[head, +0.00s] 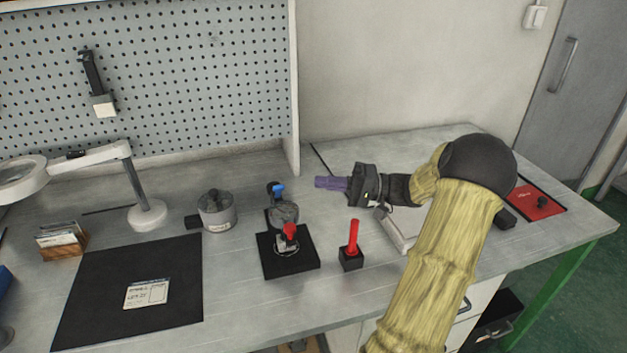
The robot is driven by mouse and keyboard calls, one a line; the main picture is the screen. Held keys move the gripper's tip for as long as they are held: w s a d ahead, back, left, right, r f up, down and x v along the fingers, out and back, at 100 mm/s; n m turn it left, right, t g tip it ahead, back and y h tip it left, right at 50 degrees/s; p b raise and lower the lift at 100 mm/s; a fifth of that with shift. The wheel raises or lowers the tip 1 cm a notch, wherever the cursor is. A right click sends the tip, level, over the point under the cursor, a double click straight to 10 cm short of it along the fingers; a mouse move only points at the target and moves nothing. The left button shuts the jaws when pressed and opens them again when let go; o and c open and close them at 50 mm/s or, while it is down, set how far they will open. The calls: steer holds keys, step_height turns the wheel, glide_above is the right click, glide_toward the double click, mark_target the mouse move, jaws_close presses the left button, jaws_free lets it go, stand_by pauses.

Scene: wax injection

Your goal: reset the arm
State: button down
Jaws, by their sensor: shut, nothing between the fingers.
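My arm, in a yellowish sleeve with a dark elbow cap, reaches in from the lower right of the head view and bends back to the left over the table. My gripper (326,183), with purple fingers, is shut and empty. It points left, above the back middle of the grey table. It is apart from the objects around it. The forearm hides part of the table's right side.
A black stand (290,262) with a clear, red-topped piece and a red-handled tool in a black block (351,258) stand below my gripper. A grey pot (216,211), magnifier lamp (146,213) and black mat (130,300) are left. A red mat (536,203) lies right.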

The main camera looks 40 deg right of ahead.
steer(key=shift+s+d, duration=0.25)
steer(key=shift+d, duration=0.2)
